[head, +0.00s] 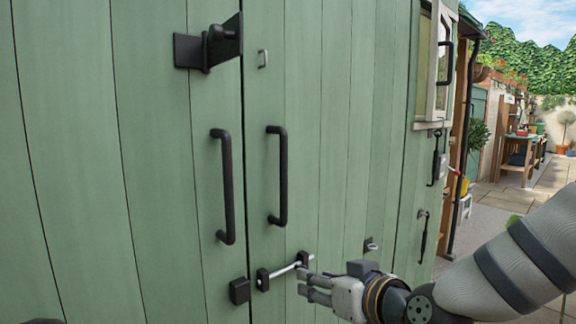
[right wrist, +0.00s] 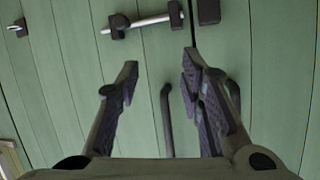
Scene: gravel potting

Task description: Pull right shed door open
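The right shed door (head: 335,130) is green planked wood and looks closed against the left door (head: 70,150) at a narrow vertical seam. Its black bar handle (head: 281,180) stands upright right of the seam. My right gripper (head: 302,284) is low in front of this door, below the handle and near the sliding bolt (head: 284,271). In the right wrist view its fingers (right wrist: 159,66) are spread and empty, with a black bar handle (right wrist: 167,120) showing between them, apparently untouched. My left gripper cannot be made out.
The silver bolt rod lies right of the seam, apart from its black keeper (head: 239,290). A black latch (head: 208,46) sits high on the left door, above that door's handle (head: 226,190). Paving and a potting bench (head: 520,145) lie to the right.

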